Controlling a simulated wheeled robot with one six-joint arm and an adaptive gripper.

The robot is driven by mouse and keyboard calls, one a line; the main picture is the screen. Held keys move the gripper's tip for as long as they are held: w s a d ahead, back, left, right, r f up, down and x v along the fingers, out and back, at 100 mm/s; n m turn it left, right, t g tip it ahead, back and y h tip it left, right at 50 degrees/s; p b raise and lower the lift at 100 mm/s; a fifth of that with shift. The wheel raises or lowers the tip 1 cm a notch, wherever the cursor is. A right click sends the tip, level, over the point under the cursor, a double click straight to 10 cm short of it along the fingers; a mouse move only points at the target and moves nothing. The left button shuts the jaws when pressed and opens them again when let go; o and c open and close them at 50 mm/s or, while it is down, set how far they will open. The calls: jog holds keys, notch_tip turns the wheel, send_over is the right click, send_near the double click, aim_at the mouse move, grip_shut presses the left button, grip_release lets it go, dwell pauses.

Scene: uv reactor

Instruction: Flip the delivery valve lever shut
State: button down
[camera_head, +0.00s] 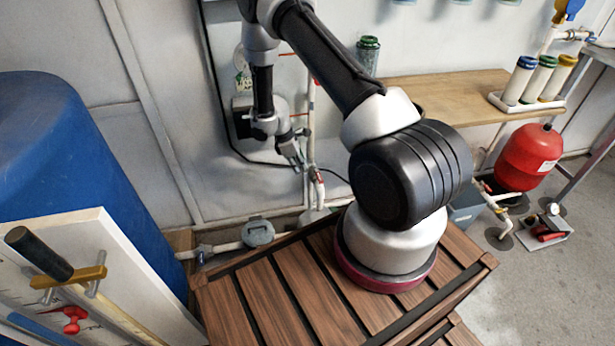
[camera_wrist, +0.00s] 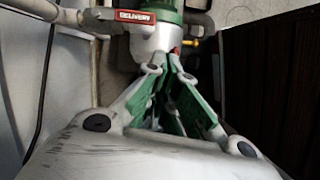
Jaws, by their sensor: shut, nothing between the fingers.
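A red label reading DELIVERY (camera_wrist: 136,15) is fixed at a pale horizontal pipe in the wrist view. Right beside it stands a pale vertical fitting with a green band (camera_wrist: 155,12). A small red piece (camera_wrist: 178,50) shows just past my fingertips; I cannot tell whether it is the delivery valve lever. My gripper (camera_wrist: 165,66) is shut and empty, its fingers pointing at the fitting. Whether it touches the fitting is unclear. In the head view my gripper (camera_head: 301,166) is left of the thin vertical pipe (camera_head: 311,140), near a small red valve part (camera_head: 319,177).
A blue tank (camera_head: 50,140) fills the left, behind a white tool board (camera_head: 100,290). A round grey meter (camera_head: 258,232) sits on low piping. A wooden shelf (camera_head: 450,97) carries filter cartridges (camera_head: 540,80). A red vessel (camera_head: 527,158) stands at right. A black cable (camera_wrist: 45,75) runs down the wall.

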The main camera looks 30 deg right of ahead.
aim_at(319, 176)
jog(key=w+n, duration=0.1)
jog(key=w, duration=0.1)
jog(key=w+a+n+t, duration=0.1)
jog(key=shift+w+a+r+y, duration=0.2)
jog(key=shift+w+y, duration=0.1)
jog(key=shift+w, duration=0.1)
jog(key=shift+f, duration=0.15)
jog(key=s+d+f, duration=0.2)
jog(key=d+f, duration=0.4)
jog(key=f, duration=0.3)
jog(key=shift+f, duration=0.2)
jog(key=shift+d, duration=0.1)
